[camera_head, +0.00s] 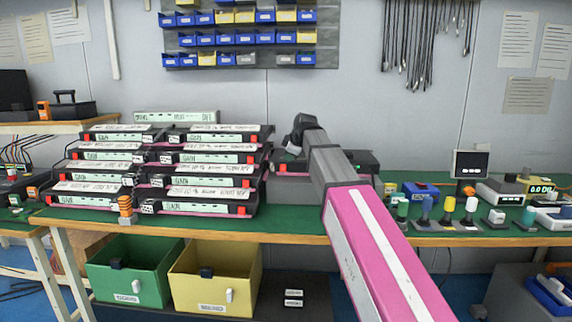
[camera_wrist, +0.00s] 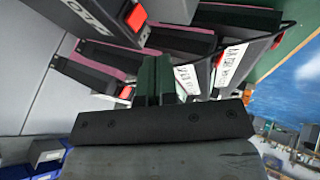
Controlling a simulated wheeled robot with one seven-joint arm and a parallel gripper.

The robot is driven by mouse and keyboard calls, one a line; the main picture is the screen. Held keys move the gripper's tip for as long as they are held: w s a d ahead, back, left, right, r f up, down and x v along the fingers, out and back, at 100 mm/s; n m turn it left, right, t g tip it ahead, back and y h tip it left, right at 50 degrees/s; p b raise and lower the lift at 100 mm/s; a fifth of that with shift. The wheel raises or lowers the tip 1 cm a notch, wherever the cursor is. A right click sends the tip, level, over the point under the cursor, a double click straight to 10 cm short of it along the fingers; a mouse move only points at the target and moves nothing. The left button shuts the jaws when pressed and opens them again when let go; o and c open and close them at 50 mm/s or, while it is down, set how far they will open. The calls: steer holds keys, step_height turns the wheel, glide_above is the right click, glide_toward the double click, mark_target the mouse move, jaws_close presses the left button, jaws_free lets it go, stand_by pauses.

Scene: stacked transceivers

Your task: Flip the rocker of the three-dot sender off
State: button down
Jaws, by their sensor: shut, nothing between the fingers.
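Stacked dark transceivers (camera_head: 160,170) with pale green labelled faces stand in two columns on the green-topped table. Small dot marks show on some white end plates (camera_head: 148,207), but I cannot tell which unit is the three-dot sender. Red rockers show on the units, one at the lower left (camera_head: 52,199). In the wrist view, red rockers (camera_wrist: 135,17) and (camera_wrist: 219,60) show on tilted-looking units. My gripper (camera_wrist: 160,75) is shut and empty, its dark fingers pointing at the units. In the head view my arm hides the fingers. Whether they touch a unit is unclear.
Another dark unit (camera_head: 290,165) stands behind my arm. An orange object (camera_head: 125,209) stands at the table's front edge. Green (camera_head: 130,285) and yellow (camera_head: 215,290) bins sit below. Small coloured devices (camera_head: 448,208) crowd the right side.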

mark_target(283, 168)
steer(key=shift+v, duration=1.65)
steer(key=shift+w, duration=0.1)
steer(key=shift+f+g, duration=0.4)
steer(key=shift+f, duration=0.25)
steer(key=shift+f, duration=0.1)
steer(key=x, duration=0.3)
steer(key=w+x, duration=0.1)
steer(key=x, duration=0.3)
steer(key=w+x, duration=0.1)
steer(key=x, duration=0.3)
steer(key=shift+d+r, duration=0.25)
steer(key=shift+r, duration=0.05)
steer(key=shift+w+f, duration=0.1)
steer(key=shift+w, duration=0.55)
